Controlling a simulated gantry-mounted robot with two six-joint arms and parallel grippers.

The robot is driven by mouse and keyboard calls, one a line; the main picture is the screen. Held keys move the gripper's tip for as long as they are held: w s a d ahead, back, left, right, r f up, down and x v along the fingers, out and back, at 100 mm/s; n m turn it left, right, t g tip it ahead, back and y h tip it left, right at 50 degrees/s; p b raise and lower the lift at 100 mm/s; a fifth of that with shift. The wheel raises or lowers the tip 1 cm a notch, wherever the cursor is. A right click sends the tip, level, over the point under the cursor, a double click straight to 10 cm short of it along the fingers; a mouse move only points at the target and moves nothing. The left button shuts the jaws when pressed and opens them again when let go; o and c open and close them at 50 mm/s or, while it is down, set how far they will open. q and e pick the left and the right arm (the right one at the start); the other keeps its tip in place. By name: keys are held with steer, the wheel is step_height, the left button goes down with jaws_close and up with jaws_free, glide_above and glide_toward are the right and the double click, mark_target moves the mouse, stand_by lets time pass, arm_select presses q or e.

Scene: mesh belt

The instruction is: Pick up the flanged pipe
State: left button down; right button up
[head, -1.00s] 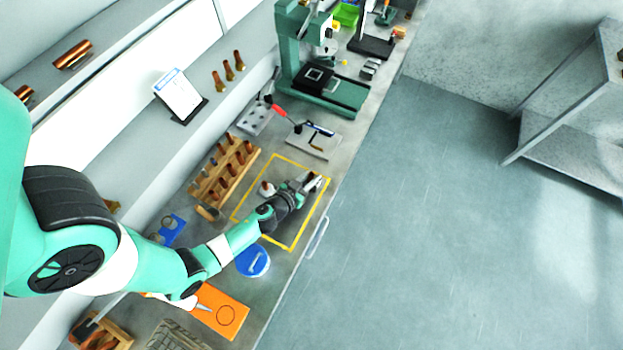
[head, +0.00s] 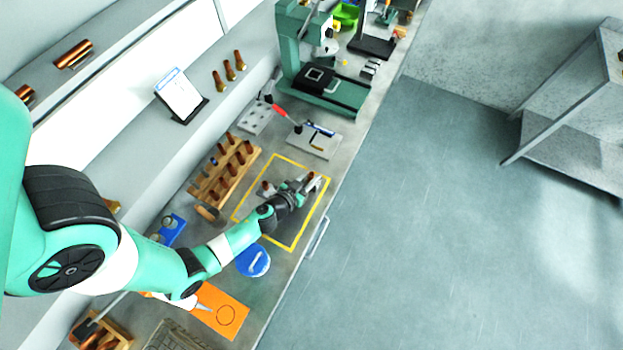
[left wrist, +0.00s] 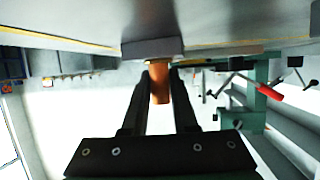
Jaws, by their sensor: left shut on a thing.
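My left gripper (left wrist: 160,82) is shut on the tube, with one dark finger on each side. I cannot tell whether the flange touches the bench. My right gripper is not in view.
A second brown-topped piece (head: 267,188) stands in the yellow outline (head: 282,238), left of the gripper. A wooden rack (head: 226,178) of copper pieces is further left. A clamp plate (head: 314,142) and green press (head: 325,95) stand behind; a blue round lid (head: 252,260) is in front.

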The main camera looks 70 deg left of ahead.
mark_target(311, 175)
arm_select(q)
steer(key=shift+r, duration=0.15)
stand_by(0.3)
steer(key=shift+r+p, duration=0.55)
steer(key=shift+p, duration=0.05)
step_height(311, 175, up, 3)
steer(key=p, duration=0.2)
steer(key=shift+p, duration=0.35)
steer(key=w+r+v, duration=0.1)
steer(key=r+v, duration=0.1)
steer(key=v, duration=1.4)
steer(key=shift+r+b, duration=0.35)
steer(key=shift+b, duration=0.05)
steer(key=shift+s+a, duration=0.1)
steer(key=shift+a, duration=0.05)
